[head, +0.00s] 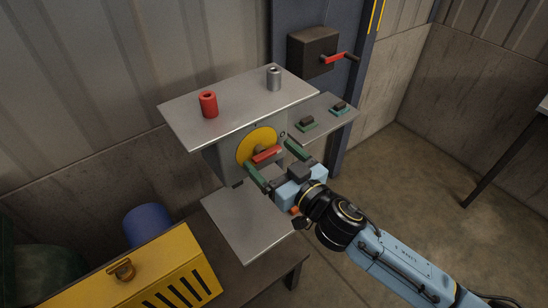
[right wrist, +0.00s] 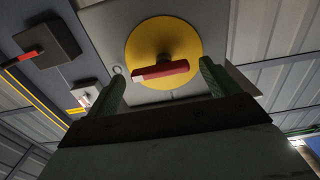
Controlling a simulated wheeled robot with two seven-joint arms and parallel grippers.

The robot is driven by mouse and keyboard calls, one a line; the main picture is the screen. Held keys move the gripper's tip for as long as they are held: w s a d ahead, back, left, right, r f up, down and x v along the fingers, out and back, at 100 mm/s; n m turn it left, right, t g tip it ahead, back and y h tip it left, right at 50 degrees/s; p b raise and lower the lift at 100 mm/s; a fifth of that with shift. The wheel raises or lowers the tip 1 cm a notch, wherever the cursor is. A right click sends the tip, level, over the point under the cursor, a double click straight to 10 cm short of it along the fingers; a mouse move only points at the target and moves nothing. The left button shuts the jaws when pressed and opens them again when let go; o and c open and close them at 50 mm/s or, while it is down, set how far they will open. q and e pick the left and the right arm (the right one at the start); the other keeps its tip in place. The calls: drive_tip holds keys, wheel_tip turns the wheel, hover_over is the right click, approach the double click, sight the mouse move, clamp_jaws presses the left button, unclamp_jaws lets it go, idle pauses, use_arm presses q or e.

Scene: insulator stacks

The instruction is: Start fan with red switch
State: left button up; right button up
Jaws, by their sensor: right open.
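The red switch (head: 266,154) is a red bar handle on a round yellow plate (head: 245,150), on the front of a grey box under a metal shelf. My right gripper (head: 268,153) is in front of it, with its two green fingers open on either side of the bar. In the right wrist view, the red switch (right wrist: 161,71) lies slightly tilted across the yellow plate (right wrist: 150,40). Gaps show between the bar's ends and the fingers; no contact shows. My left gripper is not in view. I cannot identify a fan.
A metal top plate (head: 240,95) above the switch carries a red cylinder (head: 208,105) and a grey cylinder (head: 273,79). A dark box (head: 312,50) with another red handle (head: 335,58) is behind. A yellow slotted box (head: 130,275) stands lower left. Open floor lies right.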

drive_tip(key=c, duration=1)
drive_tip(key=n+p, duration=0.1)
drive_tip(key=n, duration=0.3)
drive_tip(key=shift+r+p, duration=0.15)
drive_tip(key=shift+p, duration=0.2)
drive_tip(key=n, duration=0.2)
drive_tip(key=n+p, duration=0.1)
drive_tip(key=n, duration=0.1)
drive_tip(key=shift+s+a+r, duration=0.1)
drive_tip(key=shift+s+a, duration=0.05)
drive_tip(key=n+p, duration=0.1)
drive_tip(key=n, duration=0.4)
drive_tip(key=shift+a, duration=0.1)
drive_tip(key=n, duration=0.2)
drive_tip(key=n+p, duration=0.1)
drive_tip(key=n, duration=0.1)
drive_tip(key=shift+s+a+n, duration=0.15)
drive_tip(key=shift+n, duration=0.25)
